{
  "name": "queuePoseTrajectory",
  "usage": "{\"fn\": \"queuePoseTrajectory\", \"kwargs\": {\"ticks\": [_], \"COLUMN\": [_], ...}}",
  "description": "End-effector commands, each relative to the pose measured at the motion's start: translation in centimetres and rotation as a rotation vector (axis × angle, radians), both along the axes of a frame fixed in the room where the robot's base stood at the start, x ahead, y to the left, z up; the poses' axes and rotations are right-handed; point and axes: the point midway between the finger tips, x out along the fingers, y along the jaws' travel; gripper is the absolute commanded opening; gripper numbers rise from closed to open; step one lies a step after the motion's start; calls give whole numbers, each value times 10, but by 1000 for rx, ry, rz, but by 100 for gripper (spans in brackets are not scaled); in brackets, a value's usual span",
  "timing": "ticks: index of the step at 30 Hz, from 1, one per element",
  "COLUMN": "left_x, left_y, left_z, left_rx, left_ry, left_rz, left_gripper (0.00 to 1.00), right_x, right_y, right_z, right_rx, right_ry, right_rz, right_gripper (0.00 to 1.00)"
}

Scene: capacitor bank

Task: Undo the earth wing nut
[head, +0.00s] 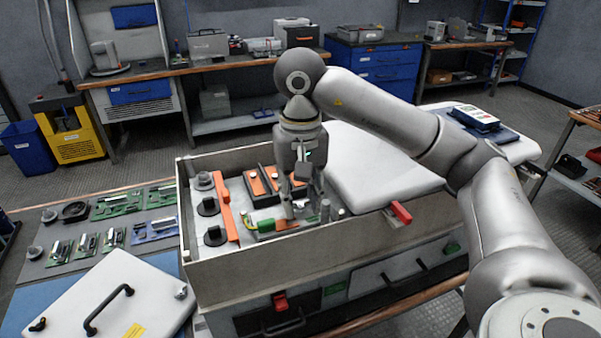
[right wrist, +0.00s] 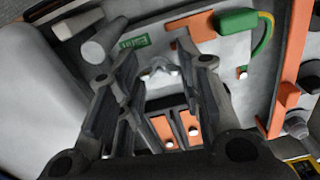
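My right gripper (head: 301,207) reaches down into the open grey box, fingers pointing at its floor. In the right wrist view its two fingers (right wrist: 163,90) stand apart with a gap between them. A small silver winged piece, which looks like the earth wing nut (right wrist: 163,71), shows in that gap near the fingertips; I cannot tell whether a finger touches it. In the head view the gripper hides it. A green lug with a green-yellow cable (head: 263,225) lies just left of the fingers; it also shows in the right wrist view (right wrist: 240,22). My left gripper is out of view.
The box wall (head: 330,250) surrounds the work area. Orange-topped capacitors (head: 262,188) and an orange bar (head: 226,210) stand left of the gripper. A white cover with a black handle (head: 105,305) lies at front left.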

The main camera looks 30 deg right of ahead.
Motion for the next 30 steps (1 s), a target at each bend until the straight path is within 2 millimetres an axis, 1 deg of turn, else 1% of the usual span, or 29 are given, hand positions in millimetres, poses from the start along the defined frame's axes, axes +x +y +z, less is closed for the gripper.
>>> {"fn": "queuePoseTrajectory", "kwargs": {"ticks": [21, 24, 30], "left_x": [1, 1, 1], "left_y": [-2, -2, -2], "left_z": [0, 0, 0], "left_rx": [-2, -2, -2], "left_ry": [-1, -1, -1], "left_rz": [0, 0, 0], "left_gripper": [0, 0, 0], "right_x": [0, 0, 0], "right_y": [1, 1, 1], "right_z": [87, 98, 111], "right_rx": [-1, -1, 0], "right_ry": [-5, -3, 0], "right_rz": [-1, 0, 1], "right_gripper": [33, 33, 33]}}
